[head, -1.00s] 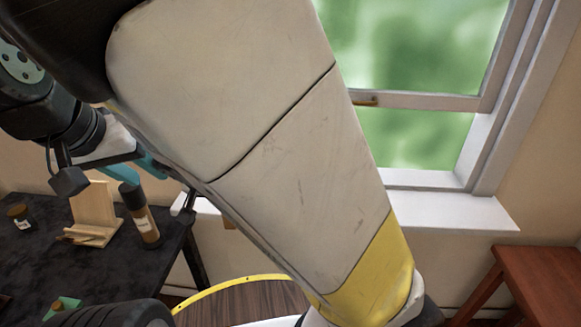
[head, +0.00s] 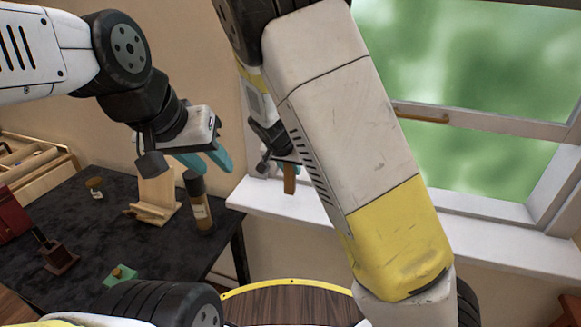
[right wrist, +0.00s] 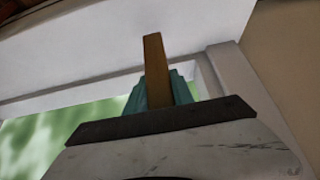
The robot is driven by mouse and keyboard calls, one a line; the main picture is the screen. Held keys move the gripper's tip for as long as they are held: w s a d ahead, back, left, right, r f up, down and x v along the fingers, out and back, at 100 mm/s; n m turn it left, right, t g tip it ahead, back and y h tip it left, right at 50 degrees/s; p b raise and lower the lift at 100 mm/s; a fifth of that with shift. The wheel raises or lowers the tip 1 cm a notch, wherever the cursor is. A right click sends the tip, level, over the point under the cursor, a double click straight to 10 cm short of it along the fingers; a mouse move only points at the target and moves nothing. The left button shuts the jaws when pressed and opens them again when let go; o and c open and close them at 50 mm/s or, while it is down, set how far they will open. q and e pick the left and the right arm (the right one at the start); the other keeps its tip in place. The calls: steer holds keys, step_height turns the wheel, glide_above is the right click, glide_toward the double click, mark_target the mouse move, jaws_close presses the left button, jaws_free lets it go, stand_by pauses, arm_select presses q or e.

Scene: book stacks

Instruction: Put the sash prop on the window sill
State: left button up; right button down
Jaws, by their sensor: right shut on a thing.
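The sash prop (head: 290,181) is a short brown wooden stick. In the head view it hangs upright below my right gripper (head: 285,161), partly behind my right arm, over the left part of the white window sill (head: 310,211). My right gripper is shut on it. In the right wrist view the prop (right wrist: 154,60) stands between the teal fingers (right wrist: 158,92), its free end in front of a white surface. I cannot tell whether it touches the sill. My left gripper (head: 204,161) is open and empty above the table, near a bottle.
The dark table (head: 100,215) at left carries a wooden stand (head: 157,195), a brown bottle (head: 198,205), a small jar (head: 95,188) and a stamp-like object (head: 56,256). The window's lower sash (head: 490,122) has a brass handle. The visible sill looks clear. A red-brown stool (head: 572,308) is at lower right.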

mark_target(290, 177)
steer(key=shift+w+f, duration=0.1)
steer(key=shift+f, duration=1.65)
steer(key=shift+f, duration=0.1)
steer(key=c, duration=1.1)
jaws_free()
